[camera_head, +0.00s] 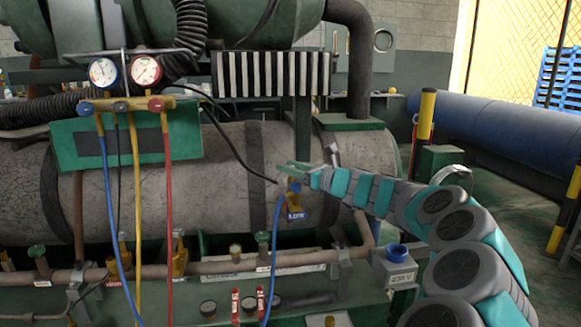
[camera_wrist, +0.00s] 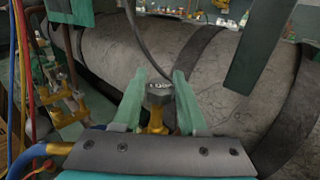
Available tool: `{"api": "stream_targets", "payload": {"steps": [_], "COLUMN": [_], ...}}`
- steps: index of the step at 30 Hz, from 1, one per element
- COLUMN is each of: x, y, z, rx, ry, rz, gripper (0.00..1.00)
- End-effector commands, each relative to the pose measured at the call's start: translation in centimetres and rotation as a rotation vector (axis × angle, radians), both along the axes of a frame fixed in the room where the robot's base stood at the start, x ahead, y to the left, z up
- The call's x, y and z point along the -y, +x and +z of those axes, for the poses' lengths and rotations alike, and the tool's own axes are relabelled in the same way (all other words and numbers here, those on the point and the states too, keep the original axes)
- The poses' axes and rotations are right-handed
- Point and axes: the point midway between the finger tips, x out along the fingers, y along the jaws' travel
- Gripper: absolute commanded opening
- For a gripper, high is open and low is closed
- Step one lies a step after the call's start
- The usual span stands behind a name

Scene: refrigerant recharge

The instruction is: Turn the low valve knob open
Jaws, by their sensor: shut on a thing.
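The low valve knob (camera_wrist: 159,90) is a dark grey, faceted cap on a brass stem in the wrist view. My gripper (camera_wrist: 160,80) has one green finger on each side of it and is shut on it. In the head view my gripper (camera_head: 289,168) is at the brass valve (camera_head: 295,199) in front of the tank, and the knob is mostly hidden by the fingers. A blue tag (camera_head: 296,215) with small white lettering sits on the valve. A blue hose (camera_head: 272,250) hangs from the valve; it also shows at the lower left of the wrist view (camera_wrist: 30,156).
A gauge manifold (camera_head: 125,104) with blue, yellow and red hoses stands at the left. The large grey tank (camera_head: 215,180) lies close behind my gripper. A black cable (camera_head: 228,138) runs down to the valve. Pipework and small valves line the front below.

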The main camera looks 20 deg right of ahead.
Motion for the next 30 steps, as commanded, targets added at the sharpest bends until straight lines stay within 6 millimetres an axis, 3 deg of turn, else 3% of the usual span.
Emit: {"api": "stream_targets", "payload": {"steps": [30], "x": [0.09], "y": [0.10], "z": [-0.36], "rx": [-0.005], "ry": [-0.003], "rz": [0.503], "gripper": [0.00]}}
